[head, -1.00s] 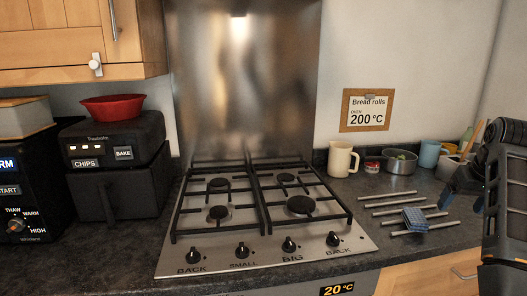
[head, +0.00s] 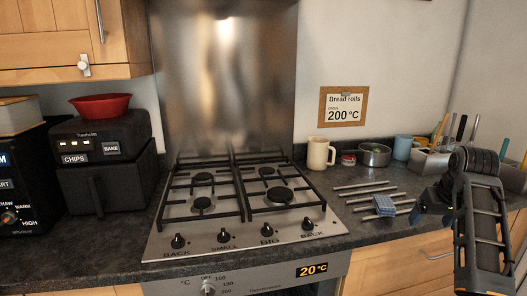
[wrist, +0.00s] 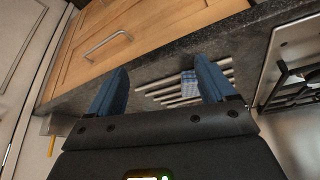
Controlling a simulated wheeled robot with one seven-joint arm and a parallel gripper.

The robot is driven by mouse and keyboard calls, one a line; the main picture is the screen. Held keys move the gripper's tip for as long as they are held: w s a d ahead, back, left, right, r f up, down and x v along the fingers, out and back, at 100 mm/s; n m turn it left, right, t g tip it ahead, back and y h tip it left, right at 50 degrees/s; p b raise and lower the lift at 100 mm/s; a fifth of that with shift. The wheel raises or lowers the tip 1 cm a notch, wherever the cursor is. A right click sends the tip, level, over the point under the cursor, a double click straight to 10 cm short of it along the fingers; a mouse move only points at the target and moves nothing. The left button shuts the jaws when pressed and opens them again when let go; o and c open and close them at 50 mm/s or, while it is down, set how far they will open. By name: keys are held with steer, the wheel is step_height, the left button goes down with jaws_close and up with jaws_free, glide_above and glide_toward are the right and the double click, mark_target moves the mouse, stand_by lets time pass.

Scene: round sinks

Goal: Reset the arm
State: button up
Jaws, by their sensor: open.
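My arm (head: 482,225) is folded at the right side of the head view, in front of the counter's edge. My gripper (wrist: 160,85) shows in the wrist view with its two blue fingers wide apart and nothing between them. Beyond the fingers lie a metal rack of parallel bars (wrist: 160,94) and a blue checked cloth (wrist: 188,85) on the counter. In the head view my gripper's dark blue end (head: 432,203) is right of the rack and apart from it, partly hidden by the arm.
A gas hob (head: 240,235) fills the middle of the counter. A cream mug (head: 318,153), a metal bowl (head: 375,155), a blue cup (head: 402,147) and a utensil holder (head: 430,162) stand at the back right. A black air fryer (head: 105,170) with a red bowl (head: 101,104) is left. Wooden drawers (head: 420,262) are below.

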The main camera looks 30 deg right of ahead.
steer(key=s+a+f+n+t, duration=0.1)
steer(key=s+a+f, duration=0.2)
steer(key=a+f, duration=0.4)
steer(key=s+a+f+n+t+h, duration=0.1)
steer(key=s+a+f+t, duration=0.15)
steer(key=a+f, duration=0.45)
steer(key=s+a+f+n+t, duration=0.1)
steer(key=s+a+f, duration=0.3)
steer(key=a, duration=0.6)
steer(key=s+a+r+n+t+y, duration=0.1)
steer(key=s+a+r+n+t, duration=0.25)
steer(key=s+a, duration=0.95)
steer(key=s+a+r+t+y, duration=0.1)
steer(key=s+a+r, duration=0.1)
steer(key=s+r, duration=0.3)
steer(key=s+a+r+t+y, duration=0.1)
steer(key=s+a+r+y, duration=0.1)
steer(key=s+r, duration=0.4)
steer(key=shift+a+r+t, duration=0.4)
steer(key=shift+a+r, duration=0.35)
steer(key=shift+r, duration=0.15)
steer(key=shift+w, duration=0.1)
steer(key=shift+c, duration=0.5)
